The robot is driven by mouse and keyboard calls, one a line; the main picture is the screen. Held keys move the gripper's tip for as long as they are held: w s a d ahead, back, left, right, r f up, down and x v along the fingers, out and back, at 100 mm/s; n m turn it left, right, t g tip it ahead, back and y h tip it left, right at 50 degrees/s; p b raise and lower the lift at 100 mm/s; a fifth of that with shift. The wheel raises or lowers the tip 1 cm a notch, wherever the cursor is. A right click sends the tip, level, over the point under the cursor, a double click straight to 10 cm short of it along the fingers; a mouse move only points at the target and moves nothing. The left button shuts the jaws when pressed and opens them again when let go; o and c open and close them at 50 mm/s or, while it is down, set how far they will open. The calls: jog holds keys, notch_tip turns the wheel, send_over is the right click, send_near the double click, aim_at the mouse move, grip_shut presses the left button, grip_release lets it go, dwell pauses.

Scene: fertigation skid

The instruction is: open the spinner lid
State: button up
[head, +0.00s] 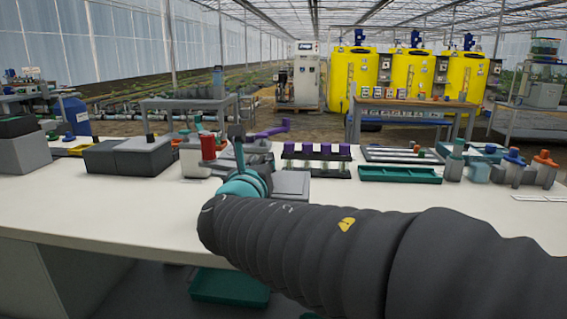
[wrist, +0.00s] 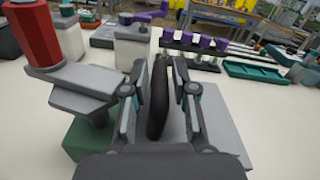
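My gripper (wrist: 160,72) points forward over the bench, its two fingers parted. A dark, rounded slab (wrist: 158,100) stands upright between them, seen nearly edge-on. It looks like the spinner lid, but I cannot be sure. Thin gaps show between the slab and the fingers, so I see no firm hold. A flat grey housing (wrist: 222,125) lies under and right of the fingers; it also shows in the head view (head: 291,184), partly behind my wrist. In the head view my arm hides most of the gripper and the slab.
A red cylinder (wrist: 30,32) on a grey stand is close at left. A rack with purple caps (head: 316,152) and a green tray (head: 400,175) stand to the right. A dark box (head: 105,158) is farther left. The front of the white bench (head: 110,215) is clear.

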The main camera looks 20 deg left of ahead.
grip_shut()
